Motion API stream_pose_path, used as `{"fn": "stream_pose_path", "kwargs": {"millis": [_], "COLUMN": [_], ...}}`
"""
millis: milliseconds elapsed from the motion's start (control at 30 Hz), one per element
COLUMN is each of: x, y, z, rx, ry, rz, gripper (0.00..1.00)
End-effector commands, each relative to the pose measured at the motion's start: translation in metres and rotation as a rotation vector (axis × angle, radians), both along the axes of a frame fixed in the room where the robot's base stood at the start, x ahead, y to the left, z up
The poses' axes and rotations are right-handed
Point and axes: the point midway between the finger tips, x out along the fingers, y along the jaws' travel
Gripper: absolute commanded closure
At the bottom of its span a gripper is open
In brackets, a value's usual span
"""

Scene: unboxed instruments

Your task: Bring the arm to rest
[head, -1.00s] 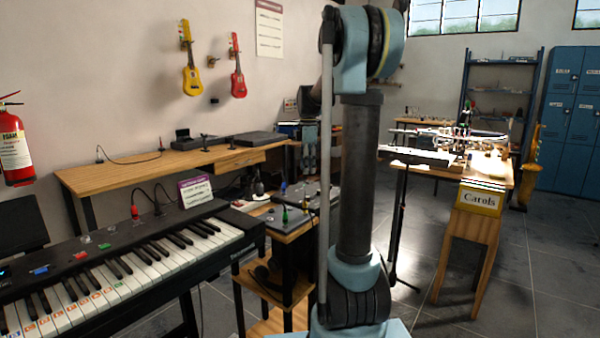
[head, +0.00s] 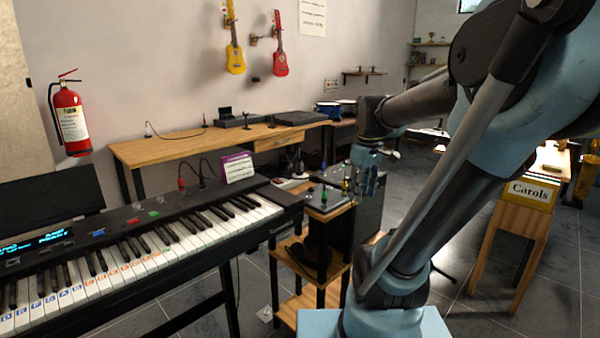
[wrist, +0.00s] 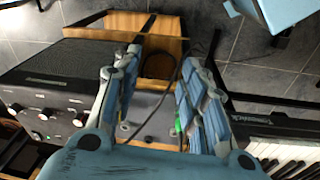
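My gripper (head: 366,180) hangs at the end of my bent arm, beside a small dark-topped stand (head: 335,203) with small coloured items on it. In the wrist view my gripper (wrist: 160,110) has its two blue fingers spread wide apart. Nothing shows held between them. Below and between the fingers are a grey surface and a dark cable. A small green item shows by the right finger, partly hidden by it. My arm crosses the right half of the head view and hides part of the room behind.
A keyboard (head: 150,243) stands on the left, close to the stand. A black amplifier-like box (wrist: 55,88) is left of the fingers in the wrist view. A wooden bench (head: 175,152) is along the wall. A wooden stand labelled Carols (head: 532,192) is at right. Open floor lies between.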

Motion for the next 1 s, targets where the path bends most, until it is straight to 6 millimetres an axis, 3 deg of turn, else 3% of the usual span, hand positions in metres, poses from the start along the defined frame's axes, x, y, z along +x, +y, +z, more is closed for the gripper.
{"fn": "stream_pose_path", "kwargs": {"millis": [200, 500, 700, 967, 1000], "x": [-0.053, -0.108, -0.123, -0.124, -0.124], "y": [0.0, -0.001, -0.001, -0.001, -0.001], "z": [-0.04, -0.098, -0.118, -0.12, -0.12], "rx": [0.029, 0.075, 0.093, 0.096, 0.096], "ry": [-0.028, -0.063, -0.073, -0.075, -0.075], "rz": [-0.22, -0.502, -0.596, -0.611, -0.611], "gripper": [0.61, 0.61, 0.61, 0.61, 0.67]}}
